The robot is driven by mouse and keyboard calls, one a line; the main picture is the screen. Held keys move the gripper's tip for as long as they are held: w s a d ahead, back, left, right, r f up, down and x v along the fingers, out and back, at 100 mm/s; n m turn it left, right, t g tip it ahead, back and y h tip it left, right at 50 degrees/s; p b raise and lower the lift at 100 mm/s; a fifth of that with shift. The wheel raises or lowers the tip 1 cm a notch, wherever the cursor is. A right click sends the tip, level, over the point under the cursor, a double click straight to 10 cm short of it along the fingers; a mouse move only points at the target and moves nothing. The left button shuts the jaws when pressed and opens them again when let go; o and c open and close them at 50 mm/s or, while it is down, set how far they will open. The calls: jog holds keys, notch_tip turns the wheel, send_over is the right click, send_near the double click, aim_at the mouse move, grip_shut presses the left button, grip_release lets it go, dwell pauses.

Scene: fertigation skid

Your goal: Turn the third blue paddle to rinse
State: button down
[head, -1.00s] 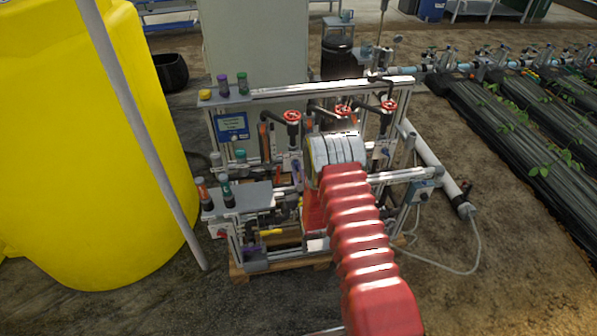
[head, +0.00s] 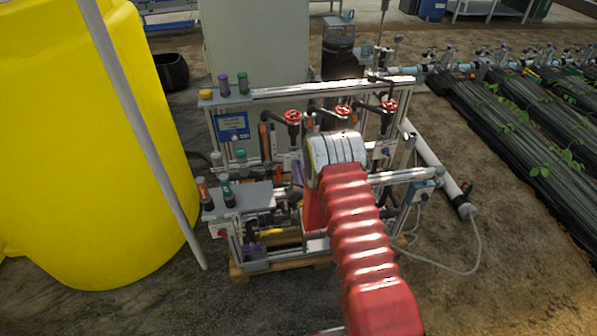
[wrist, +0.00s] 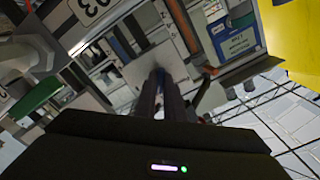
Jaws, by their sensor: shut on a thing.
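In the wrist view my gripper (wrist: 160,88) has its two dark fingers close together in front of a pale valve plate. A plate marked 03 (wrist: 88,8) is at the top left. In the head view my arm reaches into the skid (head: 262,92) and hides the gripper and the held paddle. Another small blue handle (head: 386,152) shows on a pale plate to the right of my arm. I cannot read a rinse mark.
Red handwheels (head: 343,110) stand on dark pipes just behind my wrist. Frame rails and pipes crowd both sides. A yellow tank (head: 80,150) stands left, with a grey pole in front. Open floor lies at the front right.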

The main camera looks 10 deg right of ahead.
jog(key=shift+s+f+m, duration=0.1)
jog(key=shift+m, duration=0.5)
jog(key=c, duration=1.8)
grip_release()
jog(key=shift+c, duration=0.2)
jog(key=s, duration=1.3)
jog(key=shift+s, duration=0.35)
